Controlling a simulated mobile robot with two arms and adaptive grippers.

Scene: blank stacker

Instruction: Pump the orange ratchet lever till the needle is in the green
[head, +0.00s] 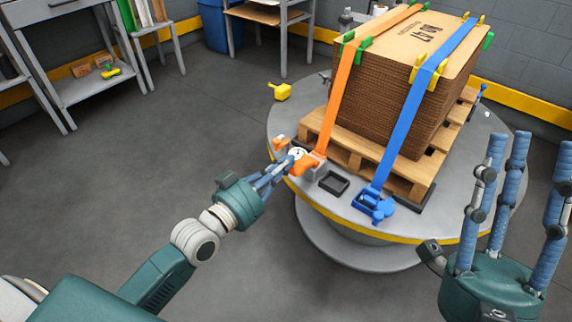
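The orange ratchet lever (304,165) sits at the lower end of the orange strap (343,95), near the front left edge of the round table. A small white round gauge (296,152) is beside it. Its needle and any green zone are too small to read. My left gripper (283,168) has its fingers at the lever's left side, close to or touching it. Whether they close on it cannot be told. My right gripper (527,140) is at the lower right, fingers up and spread, empty and away from the lever.
A strapped stack of brown cardboard sheets (385,110) stands on a wooden pallet (350,150) on the round table (285,125). A blue ratchet (375,205) and a black tray (334,182) lie near the front edge. A yellow item (282,91) is at the left rim.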

